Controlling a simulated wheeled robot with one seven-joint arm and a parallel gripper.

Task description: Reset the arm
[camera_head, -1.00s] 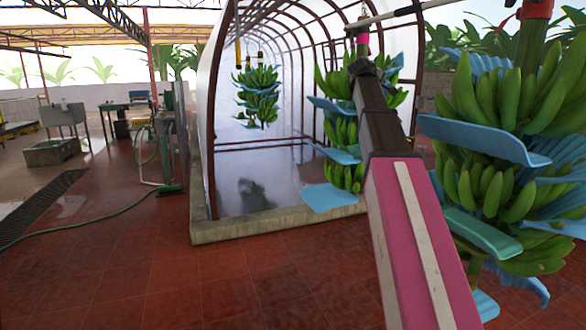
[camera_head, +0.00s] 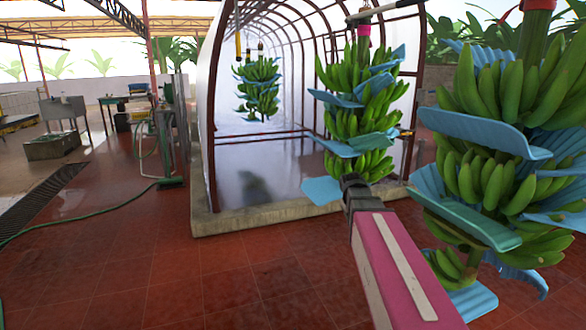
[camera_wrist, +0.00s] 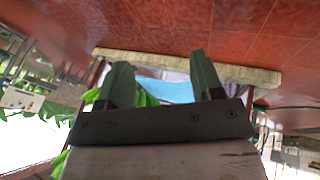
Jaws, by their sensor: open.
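My gripper (camera_wrist: 163,80) shows in the wrist view with its two fingers apart and nothing between them. The wrist view is upside down, with the red floor at the top. In the head view my pink arm reaches up from the bottom right toward the middle banana bunch (camera_head: 355,100), and its end is in front of the lower part of that bunch. The fingers cannot be made out there. Beyond the fingers in the wrist view are a blue sheet (camera_wrist: 165,90) and some green bananas (camera_wrist: 148,98). I cannot tell whether the gripper touches them.
A large banana bunch (camera_head: 505,85) with blue sheets hangs close at the right, beside my arm. Another bunch (camera_head: 258,88) hangs inside the arched tunnel (camera_head: 209,90). A concrete curb (camera_head: 250,218) edges the tunnel. A green hose (camera_head: 95,215) lies at the left. The red floor (camera_head: 200,280) in front is clear.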

